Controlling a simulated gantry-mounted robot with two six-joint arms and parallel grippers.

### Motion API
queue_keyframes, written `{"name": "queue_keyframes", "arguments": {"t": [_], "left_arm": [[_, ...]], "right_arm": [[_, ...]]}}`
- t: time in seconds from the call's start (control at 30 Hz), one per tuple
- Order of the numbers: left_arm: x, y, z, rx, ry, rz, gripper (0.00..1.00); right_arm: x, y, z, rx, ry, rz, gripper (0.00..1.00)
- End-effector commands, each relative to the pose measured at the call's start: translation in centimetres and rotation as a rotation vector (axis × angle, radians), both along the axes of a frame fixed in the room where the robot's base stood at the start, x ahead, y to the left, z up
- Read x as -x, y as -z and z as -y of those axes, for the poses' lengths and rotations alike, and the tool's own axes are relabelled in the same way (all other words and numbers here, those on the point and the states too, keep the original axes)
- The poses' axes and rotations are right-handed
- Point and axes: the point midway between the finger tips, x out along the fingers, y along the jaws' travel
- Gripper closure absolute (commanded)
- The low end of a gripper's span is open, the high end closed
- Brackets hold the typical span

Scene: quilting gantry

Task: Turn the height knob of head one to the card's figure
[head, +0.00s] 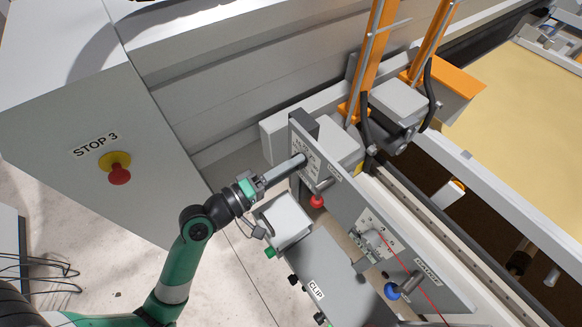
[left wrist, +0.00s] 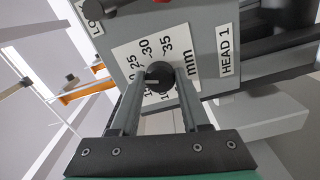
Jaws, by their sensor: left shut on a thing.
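My left gripper (head: 297,162) reaches in from the left to the upright grey panel. In the left wrist view (left wrist: 159,84) its two fingers are shut on a round black height knob (left wrist: 158,74), one on each side. The knob sits on a white dial plate (left wrist: 130,56) marked in mm, with figures such as -25, -30 and -35 showing. Fingers and knob hide part of the scale. A HEAD 1 label (left wrist: 227,50) is beside it. The dial plate also shows in the head view (head: 314,160). I cannot make out a card with a figure. My right gripper is not in view.
A red-balled lever (head: 317,201) is just below the dial. A second dial plate (head: 385,236) and a blue-balled lever (head: 392,291) are further along the panel. A grey CLIP plate (head: 330,265) lies in front. A STOP 3 button (head: 118,172) is at left.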

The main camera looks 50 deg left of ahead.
Motion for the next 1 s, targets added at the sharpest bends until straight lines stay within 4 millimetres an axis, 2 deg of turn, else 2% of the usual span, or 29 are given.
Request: {"name": "queue_keyframes", "arguments": {"t": [0.7, 1.0], "left_arm": [[0.0, 0.3, -0.1, -0.675, 0.000, 0.064, 1.00], [0.0, 0.3, -0.1, -0.913, 0.000, 0.085, 1.00]], "right_arm": [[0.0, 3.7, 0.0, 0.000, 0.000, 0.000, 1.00], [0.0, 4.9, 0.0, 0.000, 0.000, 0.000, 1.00]]}}
